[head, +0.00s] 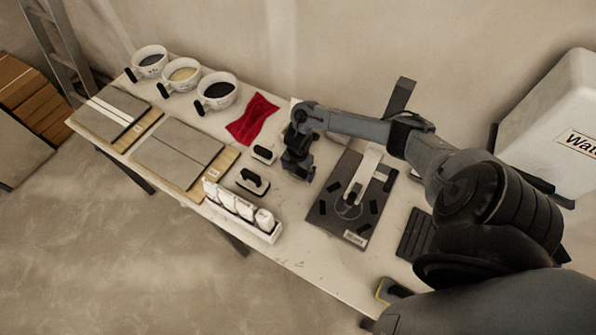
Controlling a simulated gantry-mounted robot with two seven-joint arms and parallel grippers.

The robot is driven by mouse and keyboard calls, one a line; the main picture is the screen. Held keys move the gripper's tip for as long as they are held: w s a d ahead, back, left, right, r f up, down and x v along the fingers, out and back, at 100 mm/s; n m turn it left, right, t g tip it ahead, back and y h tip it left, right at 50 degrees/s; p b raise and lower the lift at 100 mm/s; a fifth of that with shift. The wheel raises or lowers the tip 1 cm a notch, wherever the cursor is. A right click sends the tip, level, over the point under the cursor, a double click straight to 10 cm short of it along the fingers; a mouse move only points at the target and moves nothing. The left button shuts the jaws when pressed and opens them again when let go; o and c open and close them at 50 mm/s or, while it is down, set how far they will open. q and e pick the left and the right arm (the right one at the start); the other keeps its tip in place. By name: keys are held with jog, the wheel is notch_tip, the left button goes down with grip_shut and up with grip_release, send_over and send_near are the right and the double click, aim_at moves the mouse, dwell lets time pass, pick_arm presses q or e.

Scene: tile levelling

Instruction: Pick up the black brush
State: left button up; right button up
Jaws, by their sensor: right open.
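I cannot tell for certain which item is the black brush. A small dark tool with a pale edge (263,154) lies on the table just left of my right gripper. A larger black-handled tool (253,181) lies nearer the front edge. My right gripper (298,172) points down over the table, right of both tools and apart from them in the picture. It is open, and I see nothing held in it. My arm hides part of the table behind it. My left gripper is out of view.
A red cloth (252,119) and three white cups, one of them (217,91), stand at the back. Grey tiles on boards (176,150) lie left. A white holder (241,211) stands at the front edge. A dark board (352,200) lies right of the gripper.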

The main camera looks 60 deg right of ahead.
jog(key=c, duration=0.9)
jog(key=shift+o, duration=0.2)
jog(key=shift+r, duration=0.1)
